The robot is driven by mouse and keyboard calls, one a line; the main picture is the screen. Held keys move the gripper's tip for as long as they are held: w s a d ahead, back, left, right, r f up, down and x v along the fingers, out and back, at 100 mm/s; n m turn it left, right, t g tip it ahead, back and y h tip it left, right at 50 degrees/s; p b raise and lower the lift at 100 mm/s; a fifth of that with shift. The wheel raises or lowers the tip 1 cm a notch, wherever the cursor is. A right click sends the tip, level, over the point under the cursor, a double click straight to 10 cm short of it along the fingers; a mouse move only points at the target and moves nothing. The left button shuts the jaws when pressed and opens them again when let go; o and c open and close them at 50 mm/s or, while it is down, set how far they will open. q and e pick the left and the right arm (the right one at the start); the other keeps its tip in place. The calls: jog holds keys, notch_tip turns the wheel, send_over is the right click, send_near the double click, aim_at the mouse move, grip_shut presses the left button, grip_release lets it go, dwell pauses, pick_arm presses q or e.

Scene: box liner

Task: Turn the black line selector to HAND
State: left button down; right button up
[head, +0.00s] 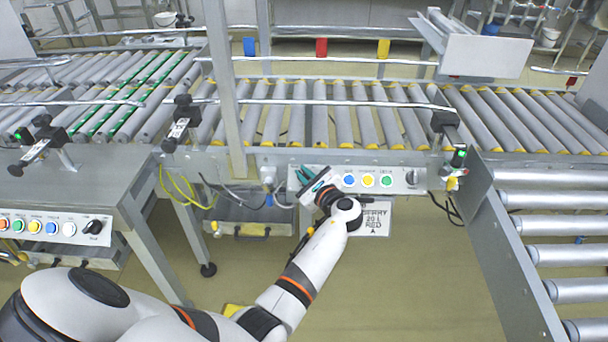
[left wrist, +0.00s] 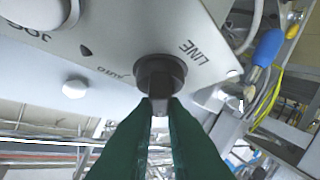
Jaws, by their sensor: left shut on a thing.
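The black line selector (left wrist: 160,77) is a round knob on the grey panel, with the word LINE printed beside it in the left wrist view. A small label that looks like AUTO is printed at its other side; I cannot read HAND. My left gripper (left wrist: 160,112) has green fingers, shut on the selector's grip. In the head view my left gripper (head: 308,180) is at the left end of the button panel (head: 335,178) and hides the selector. I cannot tell which way its pointer faces. My right gripper is not in view.
A sign (head: 375,217) hangs below. A blue-capped connector (left wrist: 268,48) and cables are near the panel's edge. Roller conveyors (head: 320,115) run above.

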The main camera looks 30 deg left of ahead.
pick_arm(q)
jog(key=shift+d+f, duration=0.2)
jog(key=shift+f, duration=0.25)
jog(key=c, duration=1.5)
grip_release()
jog(key=shift+d, duration=0.1)
jog(key=shift+w, duration=0.1)
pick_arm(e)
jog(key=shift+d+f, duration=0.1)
pick_arm(q)
jog(key=shift+r, duration=0.1)
jog(key=shift+s+d+r, duration=0.2)
jog(key=shift+s+d, duration=0.05)
jog(key=shift+d, duration=0.05)
jog(key=p+v, duration=0.1)
jog(key=v, duration=0.5)
jog(key=shift+d+f, duration=0.1)
jog(key=shift+d, duration=0.2)
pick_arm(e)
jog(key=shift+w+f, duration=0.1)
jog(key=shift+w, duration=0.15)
